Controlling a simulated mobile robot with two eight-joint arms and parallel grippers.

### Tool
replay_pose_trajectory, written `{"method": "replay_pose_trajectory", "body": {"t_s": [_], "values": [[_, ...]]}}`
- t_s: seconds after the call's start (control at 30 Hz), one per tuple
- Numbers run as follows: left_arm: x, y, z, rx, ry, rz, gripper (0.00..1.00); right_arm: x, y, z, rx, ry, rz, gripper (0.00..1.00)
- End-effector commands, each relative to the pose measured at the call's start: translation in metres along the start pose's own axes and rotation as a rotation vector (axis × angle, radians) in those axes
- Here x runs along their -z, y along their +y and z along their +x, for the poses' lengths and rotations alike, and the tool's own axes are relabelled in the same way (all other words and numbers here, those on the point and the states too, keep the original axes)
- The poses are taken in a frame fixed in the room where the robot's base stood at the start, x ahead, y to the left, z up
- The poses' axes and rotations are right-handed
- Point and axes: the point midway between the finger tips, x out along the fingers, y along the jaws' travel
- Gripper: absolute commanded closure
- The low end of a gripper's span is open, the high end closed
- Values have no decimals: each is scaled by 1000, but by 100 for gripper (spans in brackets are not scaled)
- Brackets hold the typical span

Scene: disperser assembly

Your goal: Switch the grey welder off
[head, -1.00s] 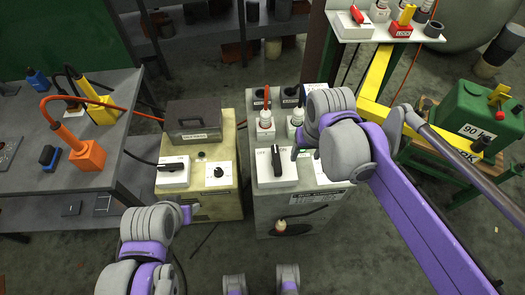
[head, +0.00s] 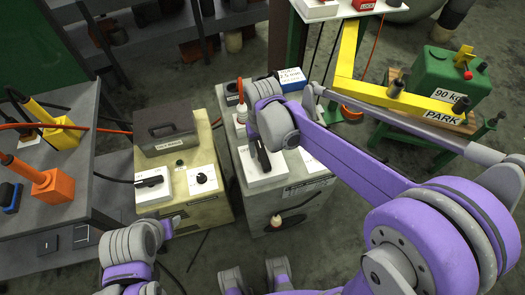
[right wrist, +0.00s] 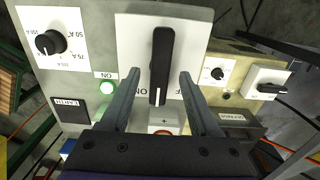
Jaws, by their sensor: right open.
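The grey welder (head: 245,207) is a grey box on the floor near the middle of the head view. Its black switch handle (head: 264,160) stands on a white plate (head: 268,181). In the right wrist view the handle (right wrist: 160,60) points its white-marked end toward the gripper, and a green lamp (right wrist: 107,88) by an ON label looks lit. My right gripper (right wrist: 160,78) is open, one finger on each side of the handle, with gaps visible. My left gripper (head: 172,226) is low in front of the yellow welder; its opening is unclear.
The yellow welder (head: 207,207) stands left of the grey one, with its own switch and knob and a dark box (head: 165,138) on top. A dark table (head: 75,175) with tools is at left. A green 90 kg weight (head: 450,80) and a yellow beam (head: 405,95) are at right.

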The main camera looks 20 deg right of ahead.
Motion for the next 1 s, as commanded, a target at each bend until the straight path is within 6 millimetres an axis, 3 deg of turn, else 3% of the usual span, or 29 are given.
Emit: {"method": "replay_pose_trajectory", "body": {"t_s": [0.2, 0.47, 0.8, 1.0], "values": [[-1, 0, 2, 0, -1, 0, 50, 0, 0, 16, 0, 0, 0, 38], [-1, 0, 2, 0, -1, 0, 50, 0, 0, 17, 0, 1, 0, 38], [-1, 0, 2, 0, -1, 0, 50, 0, 0, 17, 0, 1, 0, 97], [-1, 0, 2, 0, -1, 0, 50, 0, 0, 16, 0, 1, 0, 100]]}}
